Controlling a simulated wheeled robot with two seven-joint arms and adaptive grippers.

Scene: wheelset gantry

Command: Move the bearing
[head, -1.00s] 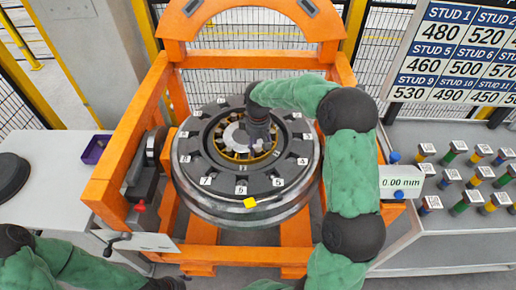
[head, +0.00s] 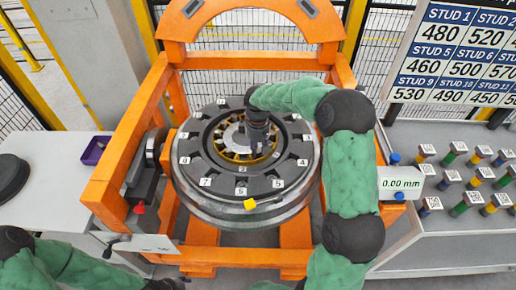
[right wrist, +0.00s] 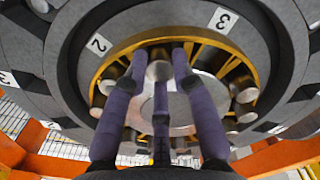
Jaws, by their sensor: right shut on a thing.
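The bearing (head: 233,157), with a yellow cage and metal rollers, sits in the middle of the round dark wheelset (head: 190,165). The right wrist view shows its yellow ring (right wrist: 99,88) around a pale metal hub (right wrist: 185,107). My right gripper (head: 256,146) points down at the bearing from above. Its purple fingers (right wrist: 160,62) in the right wrist view are shut on the bearing at the cage and rollers. They hide part of it. My left gripper (head: 165,284) shows only in part at the bottom edge, and its fingers cannot be made out.
An orange gantry frame (head: 112,160) surrounds the wheelset. A yellow marker (head: 250,204) is on the wheelset's near rim. A gauge reading 0.00 mm (head: 402,183) stands at right. Several studs (head: 457,203) stand on the right table. A purple bin (head: 96,149) is on the left table.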

